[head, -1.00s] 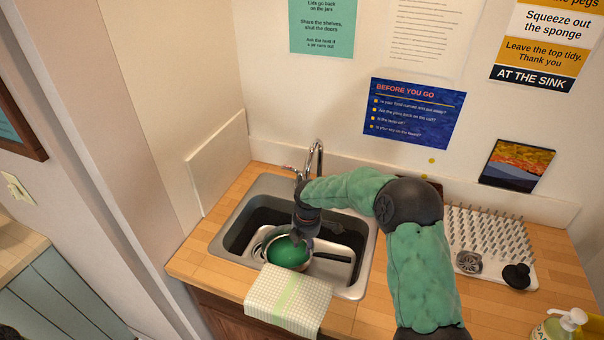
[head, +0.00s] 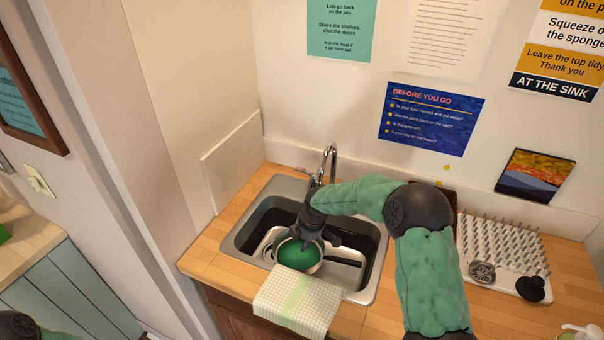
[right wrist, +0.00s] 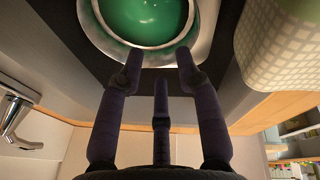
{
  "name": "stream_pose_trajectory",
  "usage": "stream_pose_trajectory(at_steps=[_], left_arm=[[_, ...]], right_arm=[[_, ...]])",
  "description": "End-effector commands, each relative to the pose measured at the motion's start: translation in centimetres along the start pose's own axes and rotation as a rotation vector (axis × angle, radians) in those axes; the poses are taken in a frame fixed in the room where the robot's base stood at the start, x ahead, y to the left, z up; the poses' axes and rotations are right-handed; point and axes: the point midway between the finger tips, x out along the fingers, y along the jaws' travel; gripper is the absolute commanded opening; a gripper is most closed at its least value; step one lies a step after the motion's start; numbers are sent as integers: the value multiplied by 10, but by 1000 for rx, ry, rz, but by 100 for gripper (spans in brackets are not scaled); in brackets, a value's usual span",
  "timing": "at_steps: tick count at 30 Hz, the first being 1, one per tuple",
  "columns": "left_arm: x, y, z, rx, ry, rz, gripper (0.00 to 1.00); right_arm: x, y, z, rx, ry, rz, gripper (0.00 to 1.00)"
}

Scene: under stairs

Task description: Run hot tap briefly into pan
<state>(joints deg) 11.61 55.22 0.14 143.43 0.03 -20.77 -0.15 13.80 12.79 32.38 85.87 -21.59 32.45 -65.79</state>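The pan (head: 300,265) sits in the sink basin, its inside green, with a dark handle (head: 345,262) pointing right. Its round rim also shows at the top of the right wrist view (right wrist: 147,52). The chrome tap (head: 329,160) rises behind the sink; its spout shows at the left of the right wrist view (right wrist: 18,115). My right gripper (head: 314,242) hangs over the pan's back edge, pointing down. In the right wrist view its fingers (right wrist: 160,72) are spread with nothing between them. I see no running water. My left gripper is out of view.
A checked cloth (head: 296,302) hangs over the sink's front edge. A white peg drying rack (head: 500,245) with a black stopper (head: 531,288) stands right of the sink. A wall (head: 235,160) closes the left side. The wooden counter (head: 215,250) left of the sink is clear.

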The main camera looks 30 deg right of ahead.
Motion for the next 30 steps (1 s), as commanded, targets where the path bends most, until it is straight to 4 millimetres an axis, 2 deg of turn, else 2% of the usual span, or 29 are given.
stream_pose_trajectory(at_steps=[6, 10, 15, 23, 30], left_arm=[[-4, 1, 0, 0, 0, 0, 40], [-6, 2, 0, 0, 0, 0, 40], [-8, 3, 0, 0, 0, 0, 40], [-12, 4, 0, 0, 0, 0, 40], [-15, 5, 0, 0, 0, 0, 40]], right_arm=[[14, 41, -42, 551, 209, 159, 35], [16, 67, -59, 892, 357, 224, 35], [12, 100, -70, 1331, 578, 279, 35], [-4, 143, -62, 1959, 990, 296, 35], [-25, 165, -34, 2408, 1453, 237, 35]])
